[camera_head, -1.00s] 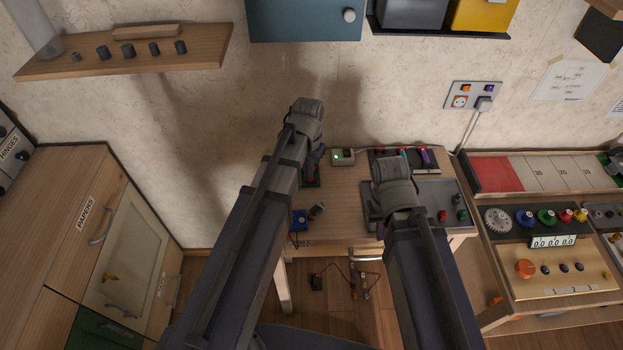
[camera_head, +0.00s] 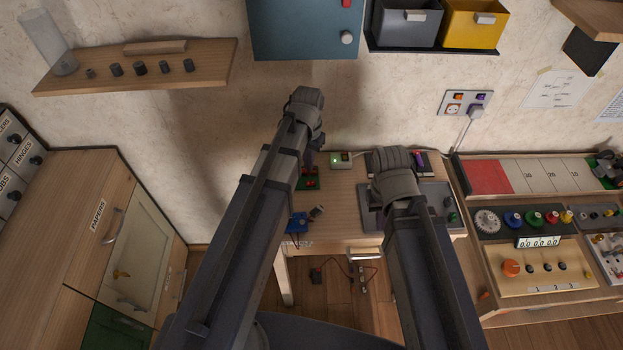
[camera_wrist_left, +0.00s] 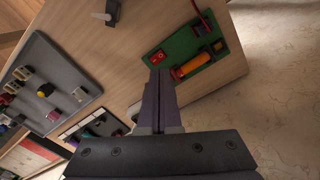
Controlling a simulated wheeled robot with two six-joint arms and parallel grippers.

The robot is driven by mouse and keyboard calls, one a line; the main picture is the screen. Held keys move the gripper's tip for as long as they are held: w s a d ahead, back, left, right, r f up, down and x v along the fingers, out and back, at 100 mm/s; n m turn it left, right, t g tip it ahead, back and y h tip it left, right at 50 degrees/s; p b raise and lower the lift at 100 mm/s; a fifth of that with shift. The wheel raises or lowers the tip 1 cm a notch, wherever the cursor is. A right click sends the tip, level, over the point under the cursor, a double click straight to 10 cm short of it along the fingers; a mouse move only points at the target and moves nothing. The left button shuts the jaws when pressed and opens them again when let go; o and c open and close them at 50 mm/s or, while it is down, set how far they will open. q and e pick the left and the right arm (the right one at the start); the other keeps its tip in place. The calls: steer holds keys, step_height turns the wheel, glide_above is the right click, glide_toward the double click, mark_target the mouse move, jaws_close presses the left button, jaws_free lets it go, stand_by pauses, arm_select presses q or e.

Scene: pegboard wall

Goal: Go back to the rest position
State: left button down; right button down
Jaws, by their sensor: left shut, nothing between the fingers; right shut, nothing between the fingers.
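My left arm reaches up and right from the lower left in the head view. Its gripper (camera_head: 314,152) is mostly hidden by the wrist, above the table's back left. In the left wrist view the purple left fingers (camera_wrist_left: 160,75) are together with nothing between them. They are in front of the green board (camera_wrist_left: 189,50) with a red switch and an orange cylinder; contact cannot be told. My right arm reaches over the table's right part in the head view. Its wrist (camera_head: 398,170) hides the fingers.
The wooden table (camera_head: 340,205) holds a grey tray (camera_head: 435,200) and a small box with a green light (camera_head: 341,161). A control panel (camera_head: 540,270) stands at right, a cabinet (camera_head: 75,215) at left. A shelf (camera_head: 135,68) and blue cabinet (camera_head: 300,30) are on the wall.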

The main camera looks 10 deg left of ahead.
arm_select(q)
steer(key=s+d+m+y, duration=0.1)
steer(key=s+d, duration=0.9)
steer(key=s, duration=0.4)
steer(key=shift+s+d, duration=0.15)
steer(key=shift+s, duration=0.05)
